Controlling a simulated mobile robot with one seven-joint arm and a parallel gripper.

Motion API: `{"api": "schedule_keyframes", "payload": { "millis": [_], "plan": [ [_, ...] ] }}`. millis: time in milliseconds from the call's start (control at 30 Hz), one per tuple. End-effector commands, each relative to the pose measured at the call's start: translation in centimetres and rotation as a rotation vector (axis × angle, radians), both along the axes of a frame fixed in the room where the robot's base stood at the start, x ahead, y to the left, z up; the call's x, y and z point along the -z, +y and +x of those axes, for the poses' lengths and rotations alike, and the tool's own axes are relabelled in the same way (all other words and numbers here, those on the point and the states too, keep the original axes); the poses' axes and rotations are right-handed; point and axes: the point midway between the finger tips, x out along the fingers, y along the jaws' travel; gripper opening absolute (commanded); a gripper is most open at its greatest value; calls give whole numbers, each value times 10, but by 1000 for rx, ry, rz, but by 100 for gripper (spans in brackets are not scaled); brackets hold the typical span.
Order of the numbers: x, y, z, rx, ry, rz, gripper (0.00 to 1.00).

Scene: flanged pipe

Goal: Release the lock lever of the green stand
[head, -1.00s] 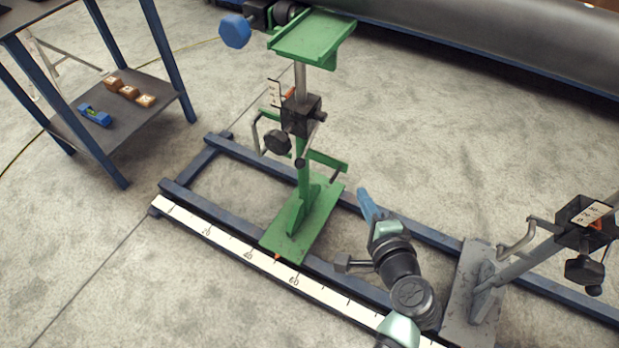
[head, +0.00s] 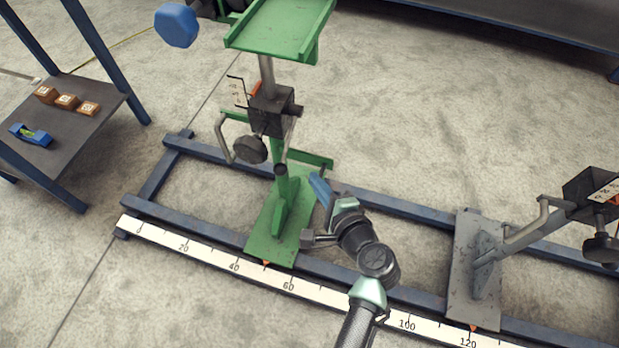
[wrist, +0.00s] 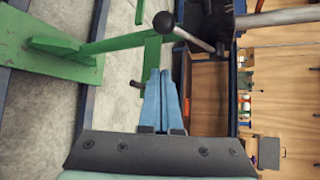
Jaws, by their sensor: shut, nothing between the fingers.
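The green stand (head: 264,237) stands upright on the blue rails, its flat cradle (head: 275,28) on top. A black clamp block (head: 271,110) sits on its column. The lock lever (head: 281,169), a thin rod with a black ball end, hangs down from the block. In the wrist view the lever's ball (wrist: 163,22) is just beyond my fingertips, and its rod runs right to the dark block. My gripper (head: 318,185) is shut and empty, its blue fingers together, right of and slightly below the ball. The wrist view shows the closed fingers (wrist: 160,75) apart from the lever.
A black knob (head: 250,149) and a bent grey handle (head: 224,140) are on the stand's left side. A grey stand (head: 462,270) is on the rails to the right. A scale strip (head: 210,255) runs along the front rail. A shelf cart (head: 90,125) stands at left.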

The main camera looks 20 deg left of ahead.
Motion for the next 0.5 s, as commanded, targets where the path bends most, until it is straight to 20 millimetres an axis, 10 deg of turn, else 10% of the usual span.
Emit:
{"api": "schedule_keyframes", "payload": {
  "millis": [400,500],
  "plan": [
    [33,53,59,-3,-1,0,0],
    [24,55,48,-2,0,-1,0]
  ]
}}
